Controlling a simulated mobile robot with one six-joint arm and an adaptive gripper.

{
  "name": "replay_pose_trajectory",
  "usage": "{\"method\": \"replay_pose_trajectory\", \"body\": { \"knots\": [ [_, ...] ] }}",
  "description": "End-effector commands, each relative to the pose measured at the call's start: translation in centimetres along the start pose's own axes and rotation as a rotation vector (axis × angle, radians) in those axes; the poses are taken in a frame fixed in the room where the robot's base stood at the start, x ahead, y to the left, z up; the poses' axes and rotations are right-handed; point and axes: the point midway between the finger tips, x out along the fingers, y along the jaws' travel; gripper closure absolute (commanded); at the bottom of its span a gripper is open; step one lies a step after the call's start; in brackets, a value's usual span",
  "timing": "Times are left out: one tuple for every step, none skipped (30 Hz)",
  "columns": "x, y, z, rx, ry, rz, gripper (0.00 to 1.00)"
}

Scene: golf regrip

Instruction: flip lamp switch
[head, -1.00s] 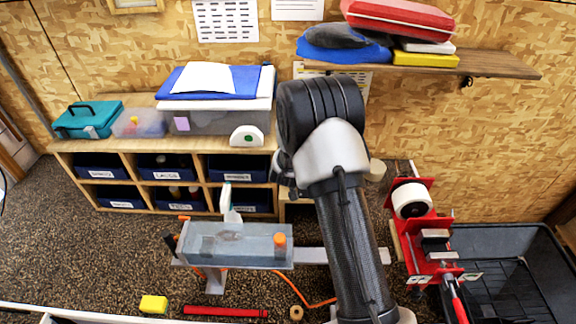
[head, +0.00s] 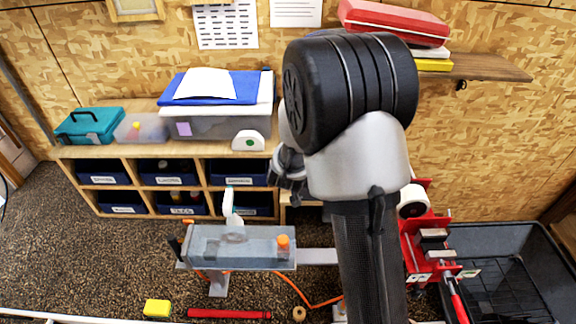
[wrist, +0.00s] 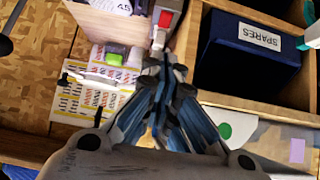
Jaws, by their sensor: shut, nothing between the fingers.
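A red, rocker-like piece (wrist: 166,18) sits on a narrow grey block at the top of the wrist view. It looks like a switch, but no lamp is clearly seen with it. My gripper (wrist: 166,66) is shut and empty, its fingertips just below that block in the picture; whether they touch it I cannot tell. In the head view my arm largely hides the gripper and the switch area; only dark wrist parts (head: 290,168) show, in front of the shelf's right end.
A white rounded device with a green dot (head: 249,141) stands on the cubby shelf (head: 150,151), near a clear bin. A blue SPARES bin (wrist: 248,65) is right of the fingers. A clamp bench (head: 318,256) stands in front.

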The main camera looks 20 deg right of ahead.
Motion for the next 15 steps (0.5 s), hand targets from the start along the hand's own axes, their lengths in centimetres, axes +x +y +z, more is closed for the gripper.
{"method": "replay_pose_trajectory", "body": {
  "knots": [
    [-0.02,0.01,0.01,0.0,0.0,0.0,1.0],
    [-0.01,0.01,0.01,0.0,0.0,0.0,1.0],
    [-0.01,0.01,0.0,0.0,0.0,0.0,1.0],
    [0.0,0.01,0.0,0.0,0.0,0.0,1.0],
    [0.0,0.01,0.0,0.0,0.0,0.0,1.0],
    [0.01,0.01,-0.01,0.0,0.0,0.0,1.0],
    [0.01,0.0,-0.01,0.0,0.0,0.0,1.0],
    [0.03,0.0,-0.01,0.0,0.001,0.0,1.0],
    [0.09,-0.01,-0.01,0.0,0.004,0.0,1.0],
    [0.17,-0.01,-0.01,0.0,0.007,0.0,1.0],
    [0.25,-0.02,-0.03,0.0,0.012,-0.001,1.0],
    [0.38,-0.03,-0.07,0.001,0.021,-0.001,1.0],
    [0.49,-0.03,-0.09,0.001,0.027,-0.001,1.0],
    [0.59,-0.03,-0.11,0.002,0.035,-0.001,1.0],
    [0.67,-0.02,-0.21,0.002,0.045,-0.001,1.0]
  ]
}}
